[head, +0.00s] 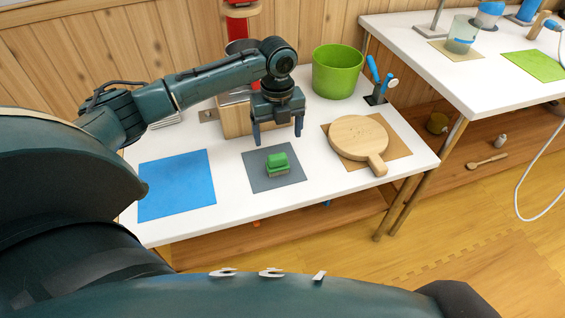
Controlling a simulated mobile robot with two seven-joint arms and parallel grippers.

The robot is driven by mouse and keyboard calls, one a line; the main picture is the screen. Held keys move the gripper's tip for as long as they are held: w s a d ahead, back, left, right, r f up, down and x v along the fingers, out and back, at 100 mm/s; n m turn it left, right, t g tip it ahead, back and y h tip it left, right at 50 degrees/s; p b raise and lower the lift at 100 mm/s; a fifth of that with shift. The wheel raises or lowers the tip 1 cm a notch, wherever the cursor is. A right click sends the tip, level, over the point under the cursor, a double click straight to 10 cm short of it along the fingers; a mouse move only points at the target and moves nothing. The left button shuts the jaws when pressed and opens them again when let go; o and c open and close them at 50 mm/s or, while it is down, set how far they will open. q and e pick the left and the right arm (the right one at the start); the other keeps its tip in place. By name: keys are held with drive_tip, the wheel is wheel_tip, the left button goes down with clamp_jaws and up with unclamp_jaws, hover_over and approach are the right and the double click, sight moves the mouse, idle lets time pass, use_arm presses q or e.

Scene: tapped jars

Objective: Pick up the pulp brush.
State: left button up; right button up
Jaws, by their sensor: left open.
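My left gripper (278,138) is open and points down above and slightly behind the brush. Its two dark blue fingers are apart and nothing is between them. The brush is in full view below the fingertips. My right gripper does not show.
A blue mat (176,186) lies left of the grey mat. A round wooden board (358,137) lies on a brown mat to the right. A green bucket (337,72) and a wooden block (236,118) stand behind. A second white table (450,62) is at right.

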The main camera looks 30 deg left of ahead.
sight(277, 156)
use_arm(q)
wheel_tip(277, 156, down, 6)
drive_tip(key=shift+s+f+b, duration=0.1)
drive_tip(key=shift+f+b, duration=0.05)
drive_tip(key=shift+b, duration=0.45)
drive_tip(key=f+b, duration=0.1)
drive_tip(key=f, duration=0.4)
drive_tip(key=shift+a+f+b, duration=0.1)
drive_tip(key=shift+a+b, duration=0.1)
drive_tip(key=shift+b, duration=0.2)
drive_tip(key=c, duration=1.1)
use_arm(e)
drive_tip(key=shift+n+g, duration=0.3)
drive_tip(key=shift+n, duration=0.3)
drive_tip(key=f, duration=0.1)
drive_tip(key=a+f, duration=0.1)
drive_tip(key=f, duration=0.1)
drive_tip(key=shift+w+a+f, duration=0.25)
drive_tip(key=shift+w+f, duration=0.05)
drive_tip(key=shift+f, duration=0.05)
